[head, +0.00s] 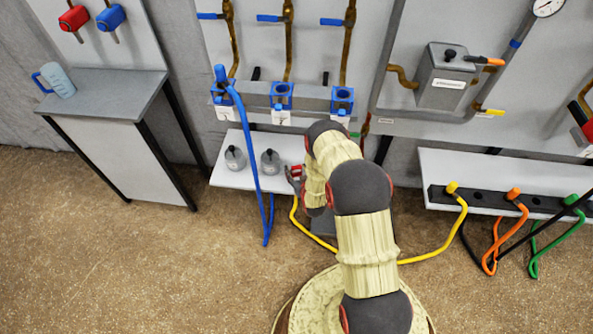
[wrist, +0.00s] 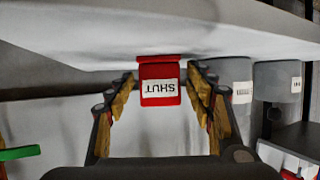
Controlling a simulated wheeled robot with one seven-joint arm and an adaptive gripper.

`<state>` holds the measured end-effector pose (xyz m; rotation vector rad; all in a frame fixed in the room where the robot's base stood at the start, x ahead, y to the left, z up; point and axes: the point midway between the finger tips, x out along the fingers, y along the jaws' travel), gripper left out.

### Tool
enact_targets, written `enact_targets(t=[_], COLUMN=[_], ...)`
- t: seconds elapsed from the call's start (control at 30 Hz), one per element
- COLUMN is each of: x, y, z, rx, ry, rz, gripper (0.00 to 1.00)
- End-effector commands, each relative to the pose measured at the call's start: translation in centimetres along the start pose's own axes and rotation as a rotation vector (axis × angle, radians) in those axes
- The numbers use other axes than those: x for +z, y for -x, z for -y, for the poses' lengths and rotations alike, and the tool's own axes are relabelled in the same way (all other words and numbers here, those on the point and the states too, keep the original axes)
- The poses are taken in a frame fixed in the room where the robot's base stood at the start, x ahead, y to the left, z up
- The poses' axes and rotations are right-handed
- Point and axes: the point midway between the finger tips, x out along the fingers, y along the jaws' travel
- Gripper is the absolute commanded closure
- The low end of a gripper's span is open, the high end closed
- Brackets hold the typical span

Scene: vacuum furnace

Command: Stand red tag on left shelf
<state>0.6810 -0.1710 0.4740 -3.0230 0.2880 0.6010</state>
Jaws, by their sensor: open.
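The red tag (wrist: 160,70) has a white label reading SHUT, upside down in the wrist view. Its wider red edge meets the white left shelf (wrist: 75,45), which fills the top of that picture; the tag looks upright on it. My gripper (wrist: 161,82) is open, with one finger on each side of the tag and a small gap showing on both sides. In the head view my gripper (head: 295,176) is at the right part of the left shelf (head: 228,178), with a bit of the red tag (head: 297,169) showing. My arm hides the shelf's right end.
Two grey lidded pots (head: 235,158) (head: 270,161) stand on the shelf left of my gripper. A blue hose (head: 255,170) hangs across its front. A yellow hose (head: 305,232) runs below. Blue valve blocks (head: 281,96) are above. A grey table (head: 110,93) stands left.

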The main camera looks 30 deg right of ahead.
Motion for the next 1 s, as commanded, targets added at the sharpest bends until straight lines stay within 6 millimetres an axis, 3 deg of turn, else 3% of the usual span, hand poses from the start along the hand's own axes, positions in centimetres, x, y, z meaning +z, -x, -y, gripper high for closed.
enact_targets(t=[0.23, 0.7, 1.0], x=[-0.3, -0.4, -0.3], y=[0.8, 9.8, 12.1], z=[0.0, 0.0, 0.0], rx=[0.0, 0.0, 0.0], ry=[0.0, 0.0, 0.0], rz=[0.002, 0.002, 0.0], gripper=[0.47, 0.47, 0.47])
